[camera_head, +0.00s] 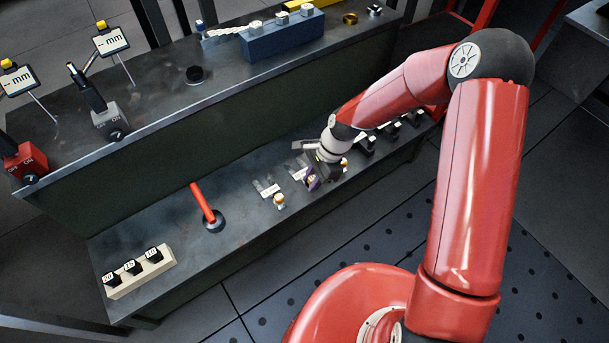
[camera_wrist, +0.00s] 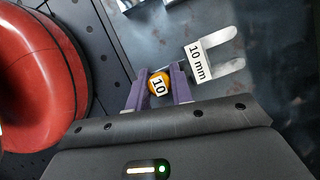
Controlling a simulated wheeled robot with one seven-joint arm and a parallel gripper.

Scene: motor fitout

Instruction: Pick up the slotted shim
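The slotted shim (camera_wrist: 218,62) is a pale grey forked plate with a white "10 mm" label, to the right of my fingers in the wrist view. An orange knob (camera_wrist: 158,83) marked "10" stands at its near end; the joint between them is mostly hidden. My gripper (camera_wrist: 159,78) has its two purple fingers close against both sides of the knob, with no clear gap. In the head view my gripper (camera_head: 318,178) is low over the lower shelf, at the shim (camera_head: 298,173). I see no clear gap between the shim and the shelf.
On the lower shelf (camera_head: 245,240), another labelled shim (camera_head: 267,188) with its knob lies to the left. A red-handled tool (camera_head: 203,203) and a block of numbered pieces (camera_head: 140,273) stand further left. Dark blocks stand to the right. The raised upper shelf (camera_head: 160,105) is behind.

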